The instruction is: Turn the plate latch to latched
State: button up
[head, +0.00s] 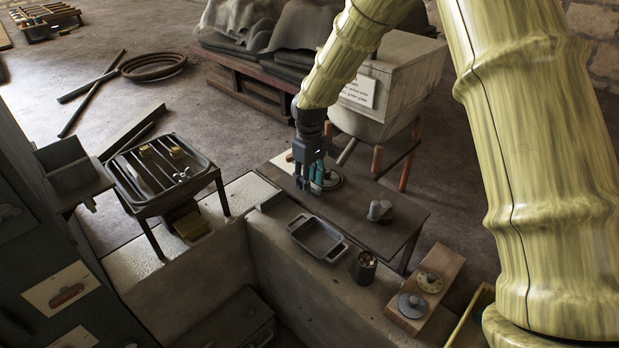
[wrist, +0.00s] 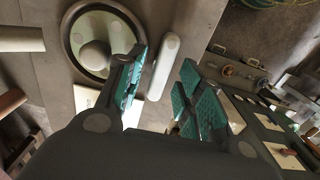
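A pale elongated bar (wrist: 163,66) with rounded ends, which looks like the plate latch, lies beside a round dark-rimmed plate (wrist: 75,33) in the wrist view. The plate has a pale face and a rounded knob at its middle. In the head view the plate (head: 334,181) is partly hidden behind my gripper (head: 309,184), and I cannot make out the bar. My gripper (wrist: 164,62) points down over the bench with its teal-padded fingers apart. The bar shows in the gap between the fingers; whether they touch it I cannot tell.
On the dark bench top (head: 350,215) a grey rounded part (head: 380,210) stands to the right. In front are an empty grey tray (head: 318,238), a dark can (head: 364,267) and a wooden block (head: 425,289) with discs. A boxy hopper (head: 390,85) stands close behind.

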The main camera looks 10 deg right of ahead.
jog(key=shift+f, duration=0.25)
jog(key=shift+c, duration=0.2)
grip_shut()
